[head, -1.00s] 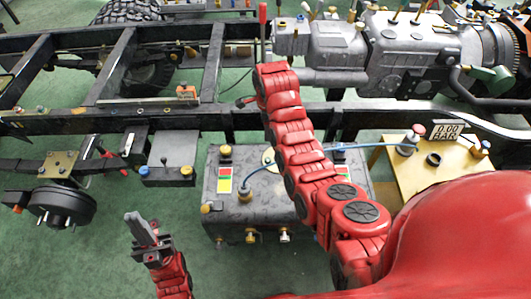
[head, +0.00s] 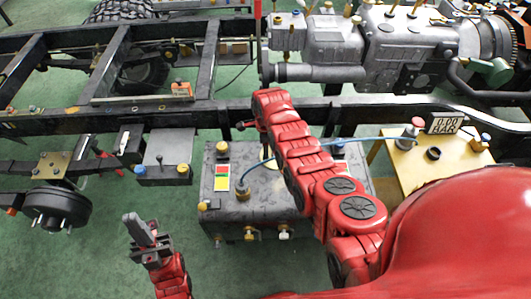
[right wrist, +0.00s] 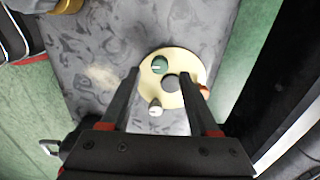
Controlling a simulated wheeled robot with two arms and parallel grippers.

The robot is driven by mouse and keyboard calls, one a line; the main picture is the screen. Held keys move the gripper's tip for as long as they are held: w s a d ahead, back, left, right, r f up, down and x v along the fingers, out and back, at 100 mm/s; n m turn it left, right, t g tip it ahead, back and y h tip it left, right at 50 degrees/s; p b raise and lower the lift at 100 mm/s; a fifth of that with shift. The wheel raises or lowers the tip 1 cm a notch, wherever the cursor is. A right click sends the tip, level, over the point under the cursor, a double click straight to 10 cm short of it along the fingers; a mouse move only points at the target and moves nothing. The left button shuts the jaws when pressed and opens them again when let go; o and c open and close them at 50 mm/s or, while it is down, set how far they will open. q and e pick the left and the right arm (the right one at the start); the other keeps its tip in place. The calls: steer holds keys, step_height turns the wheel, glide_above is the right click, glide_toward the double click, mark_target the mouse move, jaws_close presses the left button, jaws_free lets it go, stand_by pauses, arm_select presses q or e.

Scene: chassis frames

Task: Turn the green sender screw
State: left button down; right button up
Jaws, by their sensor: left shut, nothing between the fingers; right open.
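The green sender screw (right wrist: 160,65) sits near the rim of a round cream sender plate (right wrist: 186,66) with a dark grey centre, on a grey tank (head: 275,205). A white screw (right wrist: 155,109) and a red-brown screw (right wrist: 203,92) are on the same plate. My right gripper (right wrist: 160,73) is open over the plate, with the green screw between its fingers in the picture; I cannot tell its height above it. In the head view my right arm hides most of the plate and the gripper. My left gripper (head: 140,230) is shut and empty, left of the tank.
A blue hose (head: 375,138) runs from the tank to a yellow stand (head: 420,170) with a gauge display (head: 446,123). Black chassis rails (head: 365,112) and a grey engine (head: 400,55) lie behind. Green floor is free around my left gripper.

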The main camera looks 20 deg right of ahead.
steer(key=shift+f+b, duration=0.75)
steer(key=shift+f, duration=1.15)
jaws_close()
